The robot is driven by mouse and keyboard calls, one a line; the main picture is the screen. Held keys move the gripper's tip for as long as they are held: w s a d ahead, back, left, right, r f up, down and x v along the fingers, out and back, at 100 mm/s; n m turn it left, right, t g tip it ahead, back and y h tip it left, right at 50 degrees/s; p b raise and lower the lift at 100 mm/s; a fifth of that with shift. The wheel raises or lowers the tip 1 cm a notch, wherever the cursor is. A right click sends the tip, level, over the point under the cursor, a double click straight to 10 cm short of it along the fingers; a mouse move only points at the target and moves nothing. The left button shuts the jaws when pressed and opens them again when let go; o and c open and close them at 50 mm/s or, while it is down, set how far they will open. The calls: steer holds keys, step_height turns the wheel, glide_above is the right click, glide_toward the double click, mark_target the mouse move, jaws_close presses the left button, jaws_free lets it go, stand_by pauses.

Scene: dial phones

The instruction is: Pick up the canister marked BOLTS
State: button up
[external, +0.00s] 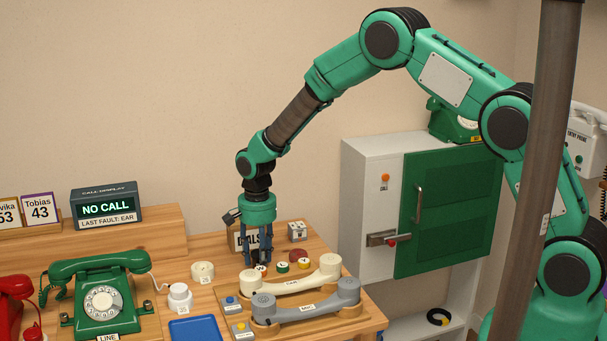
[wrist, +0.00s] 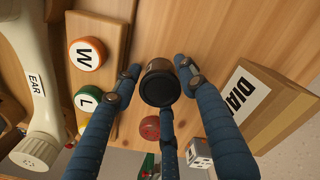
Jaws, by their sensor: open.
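My gripper (external: 260,250) points down over the right part of the wooden bench, beside a box marked DIALS. In the wrist view its blue fingers (wrist: 160,75) are spread open. A small dark-topped round canister (wrist: 158,86) with a brownish side stands between the fingertips. I see no clear gap on some sides, and contact cannot be told. No BOLTS marking is readable on it in either view. In the external view the fingers mostly hide it.
Left of my gripper are caps marked W (wrist: 87,53) and L (wrist: 87,98) on a wooden strip, and a cream handset marked EAR (wrist: 38,100). The DIALS box (wrist: 270,107) is close on the right. A red cap (wrist: 150,128) and white cube (wrist: 200,149) are near.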

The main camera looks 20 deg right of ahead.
stand_by(0.5)
steer(key=c, duration=0.7)
steer(key=shift+c, duration=0.2)
steer(key=shift+r+p, duration=1.1)
steer(key=shift+r, duration=3.9)
